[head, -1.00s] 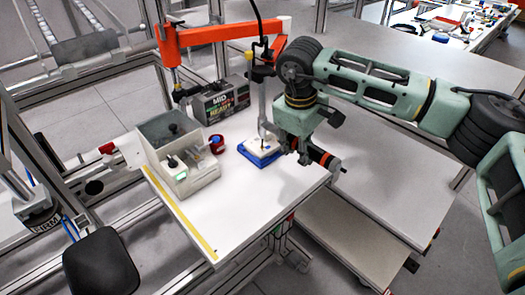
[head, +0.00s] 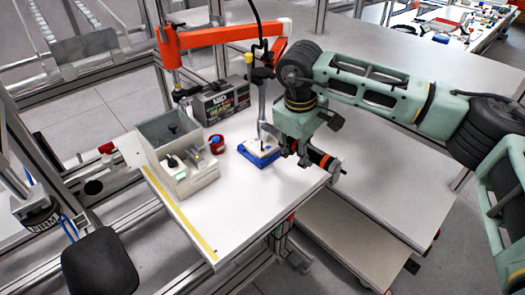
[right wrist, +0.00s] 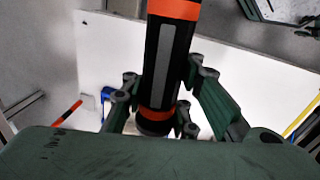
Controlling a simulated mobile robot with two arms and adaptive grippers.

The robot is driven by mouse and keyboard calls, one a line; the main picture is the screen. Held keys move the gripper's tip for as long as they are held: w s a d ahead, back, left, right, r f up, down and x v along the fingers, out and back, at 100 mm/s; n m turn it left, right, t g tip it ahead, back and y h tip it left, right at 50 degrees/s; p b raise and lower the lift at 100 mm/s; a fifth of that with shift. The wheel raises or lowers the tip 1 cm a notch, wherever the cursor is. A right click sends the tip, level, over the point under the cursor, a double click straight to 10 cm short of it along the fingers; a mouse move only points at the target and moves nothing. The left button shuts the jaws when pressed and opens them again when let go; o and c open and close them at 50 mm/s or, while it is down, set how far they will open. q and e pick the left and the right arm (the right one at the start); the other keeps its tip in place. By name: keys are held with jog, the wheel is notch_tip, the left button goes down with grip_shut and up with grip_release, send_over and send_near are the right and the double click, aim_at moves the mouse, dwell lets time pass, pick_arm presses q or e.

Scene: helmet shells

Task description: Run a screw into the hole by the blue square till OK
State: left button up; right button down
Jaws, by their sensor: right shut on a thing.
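My right gripper (head: 305,160) is shut on a black tool with orange bands (head: 322,160), at the right front of the white bench. The right wrist view shows the black and orange tool (right wrist: 165,60) between the fingers. A blue fixture (head: 247,159) carrying a pale part (head: 262,147) lies just left of the gripper. A grey upright rod with a yellow top (head: 263,105) stands over the fixture's far side. I cannot make out a screw, the hole or the blue square marker. Any contact between tool and part is hidden. My left gripper is out of view.
A grey bin box (head: 190,183) and a red cup (head: 217,143) stand left of the fixture. A display box (head: 222,103) and an orange jointed arm (head: 210,38) with a cable are behind. The front of the bench (head: 240,210) is clear.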

jog(key=shift+s+f+b, duration=0.15)
jog(key=shift+f+b, duration=0.15)
jog(key=shift+f, duration=0.35)
dwell(2.0)
jog(key=shift+r+p, duration=1.45)
jog(key=shift+r, duration=0.75)
jog(key=shift+r+p, duration=0.55)
jog(key=shift+r, duration=0.35)
